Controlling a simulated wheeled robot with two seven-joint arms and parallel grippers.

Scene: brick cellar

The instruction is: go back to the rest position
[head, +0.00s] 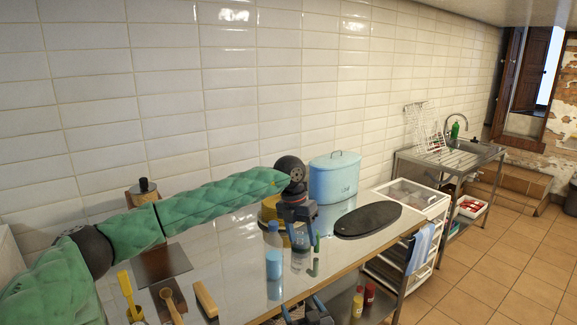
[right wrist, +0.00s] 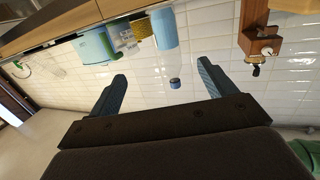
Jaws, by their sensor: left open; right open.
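My left gripper (head: 299,232) hangs over the steel worktop at the end of my green padded arm. It points down, open. A clear bottle (head: 300,256) stands just below its fingers in the picture; I cannot tell whether they touch. My right gripper (head: 308,313) is lower, at the bottom edge of the head view, in front of the worktop and partly cut off. In the right wrist view its two blue fingers (right wrist: 162,71) are spread wide with nothing held between them. A small dark blue round thing (right wrist: 175,83) shows beyond them.
The worktop (head: 345,248) carries a blue bottle (head: 273,262), a light blue tin (head: 334,178), a dark oval board (head: 368,220) and wooden utensils (head: 172,306). Red and yellow bottles (head: 363,299) stand on the lower shelf. The tiled floor (head: 490,280) at right is clear.

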